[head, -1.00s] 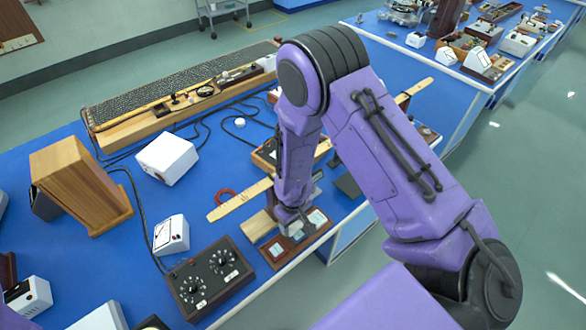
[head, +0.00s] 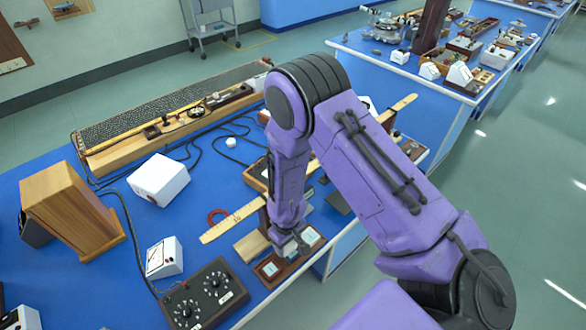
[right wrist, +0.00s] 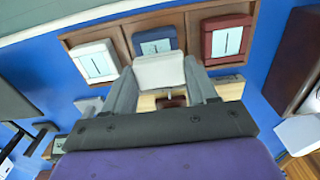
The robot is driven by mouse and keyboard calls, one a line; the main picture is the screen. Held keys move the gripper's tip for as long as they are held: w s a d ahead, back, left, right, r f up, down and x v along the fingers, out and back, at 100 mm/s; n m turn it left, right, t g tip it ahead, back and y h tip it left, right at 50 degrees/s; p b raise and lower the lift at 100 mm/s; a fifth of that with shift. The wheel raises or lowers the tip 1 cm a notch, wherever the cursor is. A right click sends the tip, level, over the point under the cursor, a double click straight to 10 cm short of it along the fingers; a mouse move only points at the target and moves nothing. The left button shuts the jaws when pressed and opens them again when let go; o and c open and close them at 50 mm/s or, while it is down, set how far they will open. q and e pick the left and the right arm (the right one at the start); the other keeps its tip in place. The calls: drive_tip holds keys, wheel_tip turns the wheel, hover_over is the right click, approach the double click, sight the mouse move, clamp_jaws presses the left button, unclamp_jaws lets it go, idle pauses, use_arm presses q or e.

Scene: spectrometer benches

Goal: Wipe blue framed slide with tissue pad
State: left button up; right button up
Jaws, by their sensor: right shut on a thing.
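My right gripper (right wrist: 162,92) is shut on the white tissue pad (right wrist: 160,72), which sits between its fingers. The blue framed slide (right wrist: 155,38), with a pale centre and a dark line, is in the middle of a wooden tray (right wrist: 185,33). The pad overlaps the slide's near edge in the right wrist view; I cannot tell whether they touch. In the head view the gripper (head: 288,245) is over the tray's middle and mostly hides the blue slide. My left gripper is not in view.
A white framed slide (right wrist: 96,62) and a red framed slide (right wrist: 227,38) flank the blue one. A dark dial box (head: 205,294) and a white meter (head: 164,258) stand left of the tray. A wooden ruler (head: 232,222) lies behind it. The bench edge is close on the right.

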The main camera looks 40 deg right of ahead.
drive_tip(key=shift+w, duration=0.3)
drive_tip(key=shift+r, duration=2.9)
drive_tip(key=shift+r, duration=1.55)
